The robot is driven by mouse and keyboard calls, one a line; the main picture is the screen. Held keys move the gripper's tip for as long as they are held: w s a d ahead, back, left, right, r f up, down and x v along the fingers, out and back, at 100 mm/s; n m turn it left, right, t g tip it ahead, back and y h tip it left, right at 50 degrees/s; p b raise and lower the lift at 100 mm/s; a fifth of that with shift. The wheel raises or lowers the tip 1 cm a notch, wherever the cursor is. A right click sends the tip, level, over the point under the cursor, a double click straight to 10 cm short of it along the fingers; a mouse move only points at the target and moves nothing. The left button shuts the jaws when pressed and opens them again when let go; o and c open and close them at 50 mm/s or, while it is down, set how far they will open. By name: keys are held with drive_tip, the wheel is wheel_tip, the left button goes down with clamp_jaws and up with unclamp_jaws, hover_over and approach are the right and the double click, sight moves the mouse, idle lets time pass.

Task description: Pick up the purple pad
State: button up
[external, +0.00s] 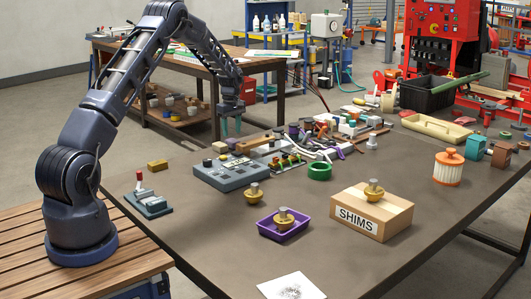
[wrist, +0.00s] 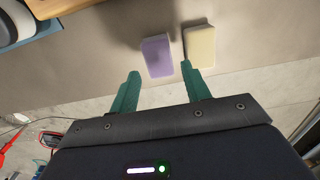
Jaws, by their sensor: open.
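The purple pad (wrist: 158,56) is a small light-purple block lying on the brown tabletop in the wrist view. It lies just beyond my gripper (wrist: 160,69), roughly in line with the gap between the two teal fingers. The fingers are apart with nothing between them. A cream pad (wrist: 200,46) lies close to the right of the purple one, near the right fingertip. In the external view my gripper (external: 231,126) hangs fingers-down at the table's far left edge. I cannot make out the purple pad for sure there.
A grey control box (external: 230,172) and a wooden-handled item (external: 258,147) stand near my gripper. A purple tray (external: 270,232) holds a brass knob (external: 284,219). A SHIMS box (external: 372,213) stands to its right.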

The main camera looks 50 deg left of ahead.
sight(233, 140)
wheel_tip(233, 140, down, 4)
drive_tip(key=shift+w+f, duration=0.1)
drive_tip(key=shift+f, duration=0.1)
drive_tip(key=c, duration=0.7)
drive_tip(key=shift+c, duration=0.2)
drive_tip(key=shift+r, duration=0.1)
